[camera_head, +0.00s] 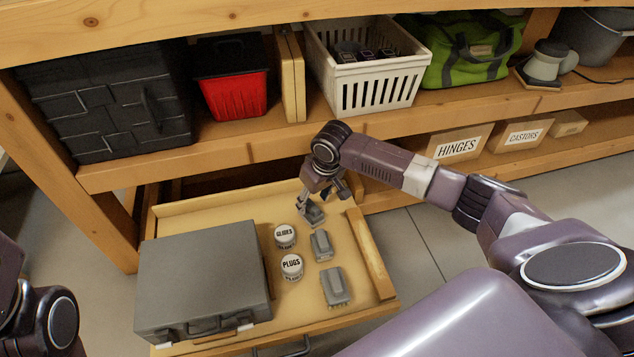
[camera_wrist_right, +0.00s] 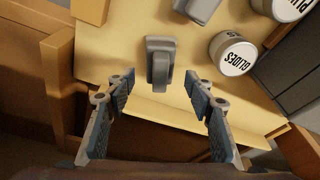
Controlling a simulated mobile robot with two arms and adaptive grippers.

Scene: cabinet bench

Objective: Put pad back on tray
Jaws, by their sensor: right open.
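A grey pad-like block (camera_head: 315,217) lies at the far end of a pulled-out wooden tray (camera_head: 183,215). My right gripper (camera_head: 322,197) is just above it, pointing down. In the right wrist view the same block (camera_wrist_right: 160,62) stands just ahead of my open fingertips (camera_wrist_right: 160,84), in line with the gap between them. Nothing is held. Two similar grey blocks lie nearer me on the tray, a middle one (camera_head: 322,245) and a front one (camera_head: 335,287). I cannot tell which one is the task's pad. My left gripper is out of view.
Two round tins, GLIDES (camera_head: 285,236) and PLUGS (camera_head: 291,267), stand left of the blocks. A grey case (camera_head: 200,275) fills the tray's left side. A wooden strip (camera_head: 371,252) lines the right side. Above is a shelf edge (camera_head: 250,150) with a white basket (camera_head: 370,85).

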